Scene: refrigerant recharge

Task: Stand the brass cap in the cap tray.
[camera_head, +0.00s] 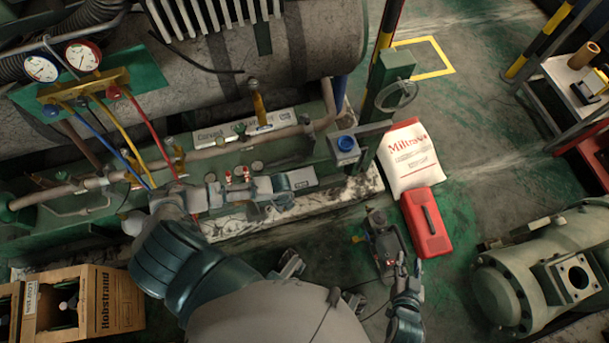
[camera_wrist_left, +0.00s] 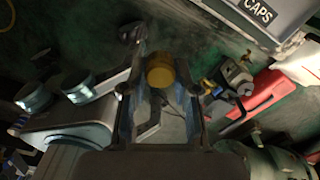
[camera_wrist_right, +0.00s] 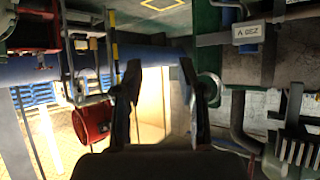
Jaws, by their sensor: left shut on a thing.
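The brass cap (camera_wrist_left: 160,72) is held between the fingertips of my left gripper (camera_wrist_left: 163,88), which is shut on it, above the floor. The cap tray, a grey box marked CAPS (camera_wrist_left: 284,28), is at the top right of the left wrist view, apart from the cap.
A pump (camera_head: 385,245) and a red toolbox (camera_head: 426,222) stand on the floor beside a white bag (camera_head: 411,155). Pipes and gauges (camera_head: 83,55) crowd the left. A wooden crate (camera_head: 110,300) is at lower left, a green compressor (camera_head: 540,275) at lower right.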

